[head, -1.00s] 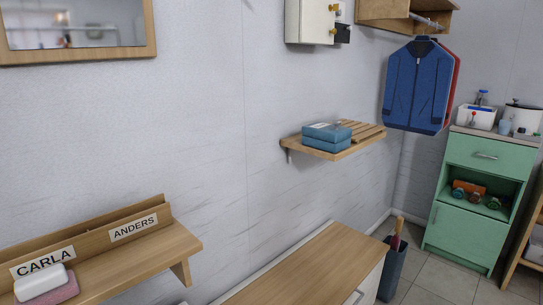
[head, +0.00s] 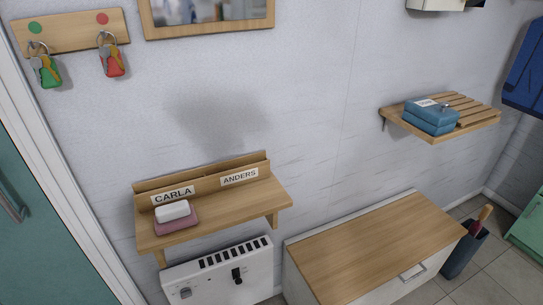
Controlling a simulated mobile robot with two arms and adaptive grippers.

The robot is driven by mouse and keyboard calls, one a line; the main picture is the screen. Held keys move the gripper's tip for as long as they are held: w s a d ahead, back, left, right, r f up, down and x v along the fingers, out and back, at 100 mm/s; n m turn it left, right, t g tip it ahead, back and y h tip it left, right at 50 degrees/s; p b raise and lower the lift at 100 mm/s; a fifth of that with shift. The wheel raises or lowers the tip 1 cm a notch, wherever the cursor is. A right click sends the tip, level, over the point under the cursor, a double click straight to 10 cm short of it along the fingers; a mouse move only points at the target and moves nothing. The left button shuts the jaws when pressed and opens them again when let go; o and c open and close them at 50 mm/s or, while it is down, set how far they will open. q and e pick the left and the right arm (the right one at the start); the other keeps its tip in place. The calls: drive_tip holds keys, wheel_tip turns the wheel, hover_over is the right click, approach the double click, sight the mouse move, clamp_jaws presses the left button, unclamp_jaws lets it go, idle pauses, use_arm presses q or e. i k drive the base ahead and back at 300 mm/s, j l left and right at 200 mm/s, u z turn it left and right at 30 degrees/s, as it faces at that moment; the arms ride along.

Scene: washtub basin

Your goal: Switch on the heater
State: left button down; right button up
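A white wall heater (head: 219,272) is at the bottom of the head view, below the small wooden shelf. It has a row of dark slots along its top. A black switch or lever (head: 237,275) sits on the right of its front, and a grey knob (head: 185,292) sits on the left. Its lower part is cut off by the frame edge. I cannot tell the switch's setting. Neither of my grippers is in view.
The wooden shelf (head: 224,211) above the heater holds soap (head: 172,210) on a pink block. A wood-topped bench (head: 360,252) stands right of the heater. A teal door (head: 33,235) is at left. Key hooks (head: 72,33) and a slatted shelf (head: 478,112) are on the wall.

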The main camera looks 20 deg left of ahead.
sight(239, 281)
drive_tip(key=u, duration=1.1)
